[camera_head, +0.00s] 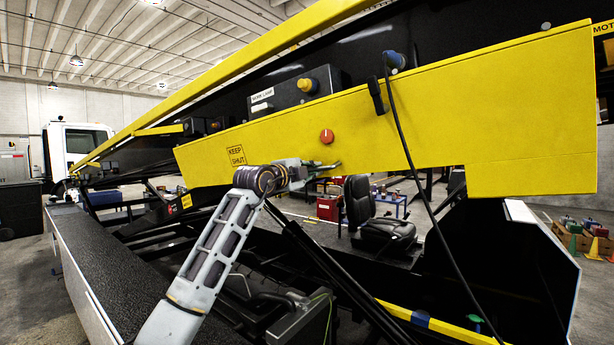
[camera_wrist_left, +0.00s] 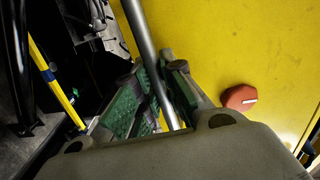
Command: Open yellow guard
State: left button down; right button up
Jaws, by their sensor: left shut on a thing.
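The yellow guard (camera_head: 480,115) is a long panel along the side of the belt loader, with a "KEEP SHUT" label and a red knob (camera_head: 327,136). The guard and the knob also show in the wrist view, as a yellow face (camera_wrist_left: 240,50) and a red knob (camera_wrist_left: 239,97). My left gripper (camera_head: 328,167) is at the guard's lower edge, below the red knob. In the wrist view its green-padded fingers (camera_wrist_left: 160,85) are shut on a grey bar (camera_wrist_left: 145,40) running along the guard's edge. The bar is mostly hidden in the head view. My right gripper is not in view.
A black cable (camera_head: 405,140) hangs in front of the guard. A black seat (camera_head: 375,225) stands below and behind it. Black struts (camera_head: 325,260) cross the open frame. A dark walkway (camera_head: 110,255) runs along the left. A white truck cab (camera_head: 75,140) stands behind.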

pick_arm(q)
jog(key=shift+w+d+r+t+b, duration=0.1)
jog(key=shift+w+d+t+b, duration=0.2)
jog(key=shift+w+d+t, duration=0.3)
jog(key=shift+w, duration=0.35)
jog(key=shift+w+d+r+h+p, duration=0.3)
jog(key=shift+w+d+r+p, duration=0.05)
jog(key=shift+w+p, duration=0.25)
jog(key=shift+w+d, duration=0.15)
jog(key=shift+w, duration=0.2)
jog(key=shift+f, duration=0.1)
